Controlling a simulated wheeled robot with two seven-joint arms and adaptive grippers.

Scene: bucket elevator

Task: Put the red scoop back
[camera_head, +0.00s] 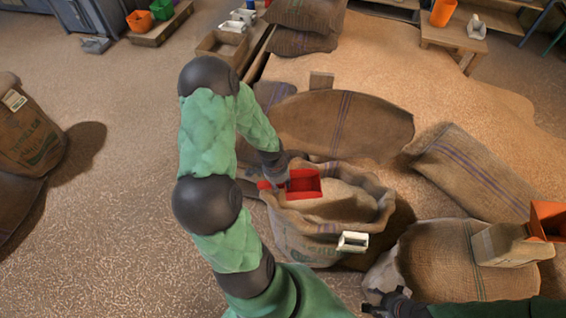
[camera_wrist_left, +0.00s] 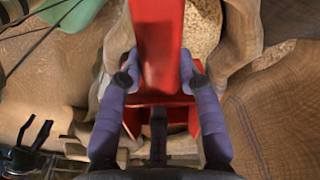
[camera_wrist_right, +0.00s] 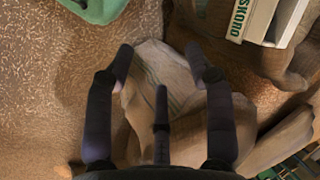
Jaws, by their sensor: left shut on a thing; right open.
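The red scoop (camera_head: 305,184) is over the mouth of an open burlap sack (camera_head: 312,245) of grain in the head view. My left gripper (camera_head: 277,180) is shut on the scoop at its left end. In the left wrist view the scoop (camera_wrist_left: 158,40) lies between the two fingers (camera_wrist_left: 159,78), with grain beyond it. Whether the scoop touches the sack or grain cannot be told. My right gripper (camera_head: 390,300) is low at the bottom edge of the head view, near another sack. In the right wrist view its fingers (camera_wrist_right: 159,52) are apart with nothing between them.
Green (camera_head: 161,9) and orange (camera_head: 139,20) containers stand on a low bench at back left.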

